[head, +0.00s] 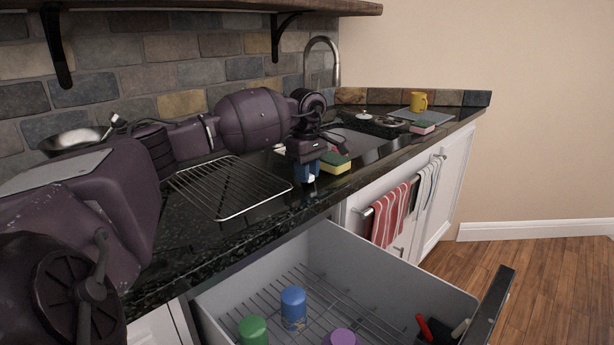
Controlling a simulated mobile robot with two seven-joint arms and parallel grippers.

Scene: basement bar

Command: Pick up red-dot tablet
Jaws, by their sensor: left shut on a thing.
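My left gripper (307,168) points down over the front part of the black counter, near the sink. It is shut on a small blue-and-white block (308,176), which looks like the tablet. Its red dot does not show, and the fingers hide part of it. I cannot tell whether its lower end touches the counter. My right gripper is not in view.
A yellow-and-green sponge (336,162) lies just right of the left gripper. A wire rack (228,188) lies on the counter to its left. Below, an open drawer (390,272) holds a blue cup (293,308), a green cup (252,331) and a purple cup (340,339).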

